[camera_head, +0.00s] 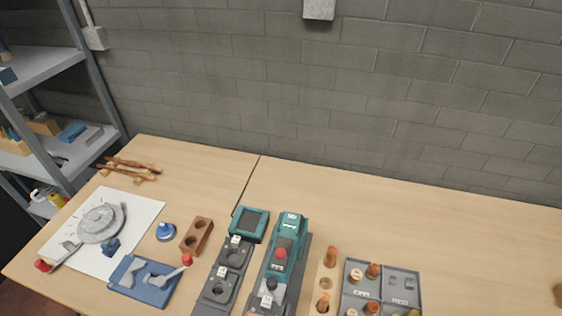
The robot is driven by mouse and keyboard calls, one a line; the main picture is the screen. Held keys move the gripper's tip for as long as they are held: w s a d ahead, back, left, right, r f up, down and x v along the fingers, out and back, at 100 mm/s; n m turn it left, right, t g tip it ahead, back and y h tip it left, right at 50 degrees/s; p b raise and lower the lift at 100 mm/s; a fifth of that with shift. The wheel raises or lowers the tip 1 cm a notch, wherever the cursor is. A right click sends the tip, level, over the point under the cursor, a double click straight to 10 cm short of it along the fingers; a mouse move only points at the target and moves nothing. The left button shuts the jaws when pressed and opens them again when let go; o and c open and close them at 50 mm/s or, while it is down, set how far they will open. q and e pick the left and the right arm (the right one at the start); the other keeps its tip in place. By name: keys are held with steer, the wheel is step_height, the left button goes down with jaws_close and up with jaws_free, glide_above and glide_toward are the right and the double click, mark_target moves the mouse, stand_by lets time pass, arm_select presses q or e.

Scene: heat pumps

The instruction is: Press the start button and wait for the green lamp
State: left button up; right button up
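A teal and dark machine (291,229) stands on the table at the lower middle, with a red round knob or button (280,254) on it and a black knob (271,284) in front of that. I cannot tell which part is the start button. A teal device with a dark screen (249,222) sits just left of it, behind a dark strip (236,256) with round recesses. No lit green lamp can be made out. Neither of my grippers shows in the head view.
A blue tray (128,285), a white sheet (142,206) with a grey round part, and a brown block (204,229) with holes lie left. A grey compartment tray (412,275) stands right. Shelves (46,66) stand at far left. The table's back and right are mostly clear.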

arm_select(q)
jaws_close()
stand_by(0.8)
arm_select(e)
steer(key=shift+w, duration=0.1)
